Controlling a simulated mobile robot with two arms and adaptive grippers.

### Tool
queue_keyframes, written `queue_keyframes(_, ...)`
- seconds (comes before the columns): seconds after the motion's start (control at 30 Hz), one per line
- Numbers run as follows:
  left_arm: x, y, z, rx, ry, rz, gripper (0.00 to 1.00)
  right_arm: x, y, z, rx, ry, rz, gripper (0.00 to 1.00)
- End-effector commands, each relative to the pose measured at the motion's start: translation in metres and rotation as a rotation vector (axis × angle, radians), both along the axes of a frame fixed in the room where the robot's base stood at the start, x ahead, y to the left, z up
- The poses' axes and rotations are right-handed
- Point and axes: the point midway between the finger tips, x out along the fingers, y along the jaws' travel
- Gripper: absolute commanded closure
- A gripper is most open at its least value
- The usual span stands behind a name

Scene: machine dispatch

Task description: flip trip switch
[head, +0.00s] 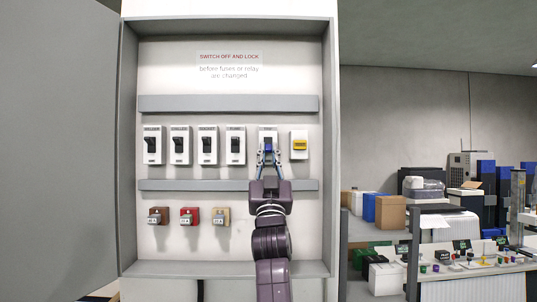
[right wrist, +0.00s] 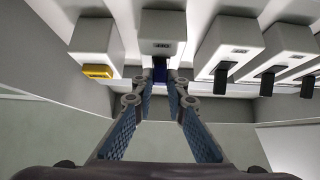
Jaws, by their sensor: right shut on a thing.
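My left gripper is not in view.
Several white switches with black levers (head: 208,145) stand to the left. A white unit with a yellow block (head: 299,144) is close on the right. Grey rails (head: 200,185) cross the panel, with several fuse holders (head: 189,216) below. The cabinet door (head: 60,150) stands open at left.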

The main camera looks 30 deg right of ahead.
Motion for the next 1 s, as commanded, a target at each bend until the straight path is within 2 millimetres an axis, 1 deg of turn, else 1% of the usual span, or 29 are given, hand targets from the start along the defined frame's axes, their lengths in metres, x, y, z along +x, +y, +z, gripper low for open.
queue_keyframes(0.17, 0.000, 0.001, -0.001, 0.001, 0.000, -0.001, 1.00, -0.001, 0.001, 0.002, 0.020, 0.032, 0.000, 1.00)
queue_keyframes(0.37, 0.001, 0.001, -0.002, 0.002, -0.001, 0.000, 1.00, -0.003, 0.002, 0.007, 0.070, 0.115, 0.001, 1.00)
queue_keyframes(1.0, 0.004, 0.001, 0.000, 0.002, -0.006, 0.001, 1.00, -0.005, 0.004, 0.034, 0.344, 0.560, 0.002, 1.00)
